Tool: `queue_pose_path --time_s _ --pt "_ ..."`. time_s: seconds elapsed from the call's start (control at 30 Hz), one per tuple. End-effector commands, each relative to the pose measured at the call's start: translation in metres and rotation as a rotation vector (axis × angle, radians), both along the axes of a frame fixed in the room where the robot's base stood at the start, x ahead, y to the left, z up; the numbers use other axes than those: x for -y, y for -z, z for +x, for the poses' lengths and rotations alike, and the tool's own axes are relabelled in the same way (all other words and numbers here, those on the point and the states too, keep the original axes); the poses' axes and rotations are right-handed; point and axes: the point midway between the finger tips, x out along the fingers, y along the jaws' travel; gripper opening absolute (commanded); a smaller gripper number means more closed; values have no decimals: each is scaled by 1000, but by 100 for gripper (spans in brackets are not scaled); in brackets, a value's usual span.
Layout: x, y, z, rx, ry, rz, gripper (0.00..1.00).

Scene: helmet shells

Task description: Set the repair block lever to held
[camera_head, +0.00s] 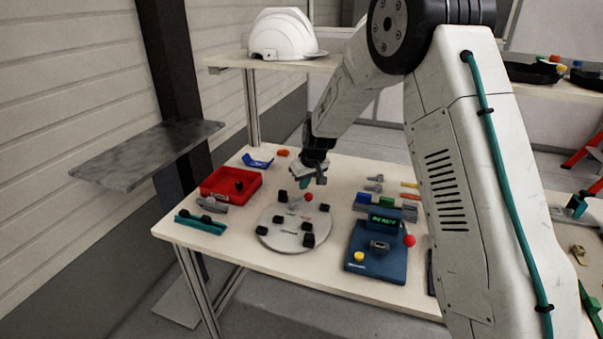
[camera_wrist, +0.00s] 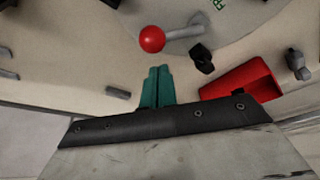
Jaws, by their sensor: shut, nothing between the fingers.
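A round pale grey plate (camera_head: 283,242) lies on the table, with several black clamps around it. A lever with a red ball knob (camera_head: 308,196) stands at the plate's far side. I take this to be the repair block lever. In the wrist view the red knob (camera_wrist: 152,39) sits at the left end of its grey rod (camera_wrist: 184,33), over the plate's edge. My gripper (camera_head: 304,183) is just above and behind the knob. In the wrist view its teal fingers (camera_wrist: 157,74) are together and empty, a small gap from the knob.
A red tray (camera_head: 220,191) stands left of the plate. A blue device (camera_head: 377,262) with a green-lit display, a yellow button and another red knob (camera_head: 409,241) stands to the right. A white helmet shell (camera_head: 283,33) sits on the shelf behind.

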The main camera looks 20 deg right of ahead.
Motion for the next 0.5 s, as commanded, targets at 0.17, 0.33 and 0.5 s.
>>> queue_pose_path --time_s 0.17,0.33,0.5 --pt "2 4 -9 -1 0 0 0" --pt "2 5 -9 -1 0 0 0" --pt "3 5 -10 -1 0 0 0"
